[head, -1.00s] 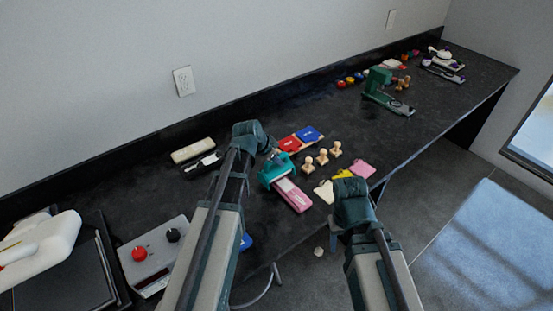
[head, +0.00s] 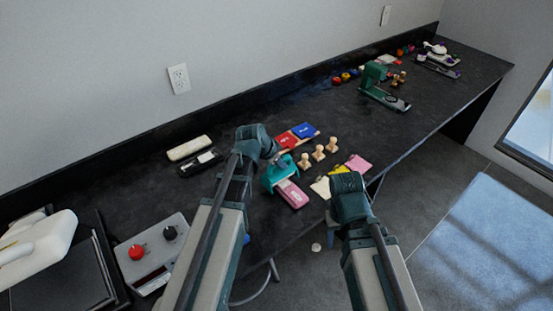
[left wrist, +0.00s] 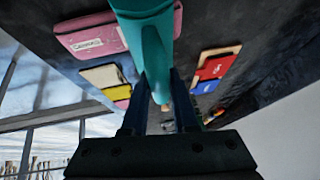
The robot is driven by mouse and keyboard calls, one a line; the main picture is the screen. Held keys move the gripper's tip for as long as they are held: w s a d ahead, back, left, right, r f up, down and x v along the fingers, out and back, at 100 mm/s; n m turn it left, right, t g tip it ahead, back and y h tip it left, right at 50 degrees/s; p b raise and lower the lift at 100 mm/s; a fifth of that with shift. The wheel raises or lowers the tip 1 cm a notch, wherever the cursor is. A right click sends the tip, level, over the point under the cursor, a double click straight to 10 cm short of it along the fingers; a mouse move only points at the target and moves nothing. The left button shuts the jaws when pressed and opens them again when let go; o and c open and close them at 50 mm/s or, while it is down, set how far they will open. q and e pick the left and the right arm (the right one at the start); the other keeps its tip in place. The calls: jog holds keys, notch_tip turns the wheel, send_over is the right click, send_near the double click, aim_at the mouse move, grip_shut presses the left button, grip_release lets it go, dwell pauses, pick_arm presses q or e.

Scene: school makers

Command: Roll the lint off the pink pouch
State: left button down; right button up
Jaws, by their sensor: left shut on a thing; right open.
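The pink pouch (head: 294,195) lies on the black bench near its front edge, with a white label on it. It also shows in the left wrist view (left wrist: 92,36). My left gripper (head: 270,157) is shut on a teal lint roller (head: 272,178). In the left wrist view the roller's handle (left wrist: 150,35) runs between the fingers. The roller head overlaps the pouch's back end in the head view; I cannot tell whether it touches. Lint is too small to make out. My right gripper (head: 348,195) is open and empty near the front edge; its fingertips are mostly hidden.
Wooden stamps (head: 317,153), red and blue pads (head: 303,131), and white, yellow and pink tags (head: 357,163) lie right of the pouch. A grey control box (head: 150,262) stands at lower left. A green press (head: 378,85) stands farther back.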

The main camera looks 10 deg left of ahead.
pick_arm(q)
jog(key=shift+s+d, duration=1.15)
jog(key=shift+d, duration=0.35)
jog(key=shift+s+d, duration=1.2)
jog(key=shift+d, duration=0.25)
jog(key=shift+s+d, duration=1.15)
jog(key=shift+d, duration=0.35)
jog(key=shift+w+a, duration=1.55)
jog(key=shift+a, duration=0.4)
jog(key=shift+w+a, duration=1.55)
jog(key=shift+a, duration=0.45)
jog(key=shift+w+a, duration=1.55)
jog(key=shift+a, duration=0.4)
notch_tip(320, 180, up, 7)
jog(key=p, duration=0.7)
